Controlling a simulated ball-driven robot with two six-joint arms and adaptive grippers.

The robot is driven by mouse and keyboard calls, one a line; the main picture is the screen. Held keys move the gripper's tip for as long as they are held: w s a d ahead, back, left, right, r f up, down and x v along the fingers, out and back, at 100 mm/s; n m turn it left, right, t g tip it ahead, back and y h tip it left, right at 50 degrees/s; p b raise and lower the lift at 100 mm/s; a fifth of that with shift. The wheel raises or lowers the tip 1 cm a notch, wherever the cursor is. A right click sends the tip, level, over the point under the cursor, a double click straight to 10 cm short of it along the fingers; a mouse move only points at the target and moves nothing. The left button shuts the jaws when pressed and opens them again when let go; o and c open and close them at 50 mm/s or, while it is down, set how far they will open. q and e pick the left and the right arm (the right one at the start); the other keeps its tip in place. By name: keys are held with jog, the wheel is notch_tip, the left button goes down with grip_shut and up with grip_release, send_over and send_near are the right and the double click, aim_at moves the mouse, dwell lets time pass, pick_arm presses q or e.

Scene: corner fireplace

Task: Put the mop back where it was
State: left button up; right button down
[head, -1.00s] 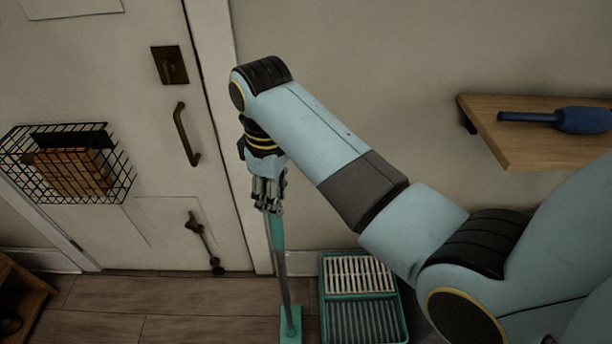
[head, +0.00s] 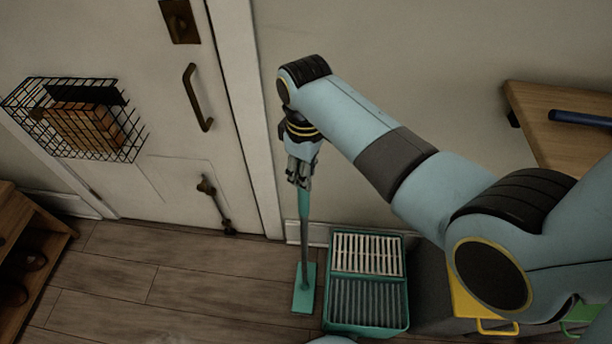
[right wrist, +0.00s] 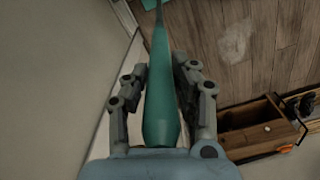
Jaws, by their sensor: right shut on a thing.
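The mop has a teal grip (head: 304,203), a grey shaft and a flat teal head (head: 304,289). It stands nearly upright, its head at floor level just left of a teal ribbed tray; I cannot tell whether the head touches the floor. My right gripper (head: 299,182) is shut on the upper end of the mop handle. In the right wrist view the teal handle (right wrist: 161,95) runs between the two fingers. My left gripper is not in view.
The teal bucket or tray (head: 408,290) with slatted inserts stands against the wall. A white door (head: 150,150) with a wire basket (head: 128,140) is on the left. A wooden shelf (head: 540,100) holds a blue object. A wooden rack (head: 50,245) stands lower left. Floor between is clear.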

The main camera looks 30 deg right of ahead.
notch_tip(320, 180, down, 2)
jog(key=shift+f, duration=0.15)
jog(key=c, duration=1.1)
grip_release()
jog(key=shift+o, duration=0.2)
notch_tip(320, 180, up, 12)
jog(key=shift+r, duration=0.15)
